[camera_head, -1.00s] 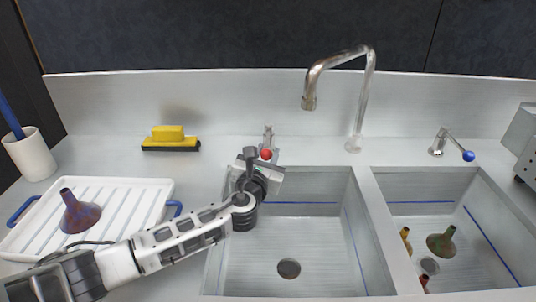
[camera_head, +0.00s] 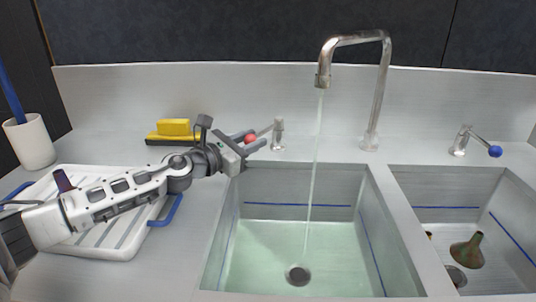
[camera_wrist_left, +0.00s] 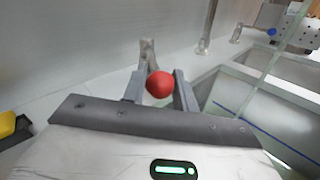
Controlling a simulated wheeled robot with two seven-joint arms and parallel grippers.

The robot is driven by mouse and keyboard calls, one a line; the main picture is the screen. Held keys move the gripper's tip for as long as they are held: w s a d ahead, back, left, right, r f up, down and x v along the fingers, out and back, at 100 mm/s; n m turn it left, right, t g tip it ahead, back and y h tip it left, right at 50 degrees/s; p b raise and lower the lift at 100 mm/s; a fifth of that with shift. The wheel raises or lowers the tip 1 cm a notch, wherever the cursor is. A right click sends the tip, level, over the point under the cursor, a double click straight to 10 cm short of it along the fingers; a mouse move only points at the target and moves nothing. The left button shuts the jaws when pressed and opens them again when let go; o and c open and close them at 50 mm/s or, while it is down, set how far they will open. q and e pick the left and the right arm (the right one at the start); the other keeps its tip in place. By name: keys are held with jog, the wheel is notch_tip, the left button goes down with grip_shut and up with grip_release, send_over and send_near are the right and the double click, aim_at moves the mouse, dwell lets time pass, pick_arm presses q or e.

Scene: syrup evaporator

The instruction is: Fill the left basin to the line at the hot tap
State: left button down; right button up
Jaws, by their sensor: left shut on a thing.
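My left gripper (camera_head: 256,142) is shut around the red knob (camera_head: 250,139) on the lever of the hot tap (camera_head: 278,135). The lever points left from its post. In the left wrist view the red knob (camera_wrist_left: 159,84) sits between the two fingers. The spout (camera_head: 323,80) hangs over the left basin (camera_head: 300,180), and a thin stream of water (camera_head: 314,160) falls from it. Pale green water (camera_head: 270,255) covers the basin floor, with its surface below the blue line (camera_head: 297,205) on the back wall. My right gripper is not in view.
The right basin (camera_head: 430,185) holds a green funnel (camera_head: 467,251). The blue-knobbed tap (camera_head: 495,151) stands behind it.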

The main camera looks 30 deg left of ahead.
pick_arm(q)
jog(key=shift+a, duration=0.1)
dwell(0.3)
jog(key=c, duration=1.1)
grip_release()
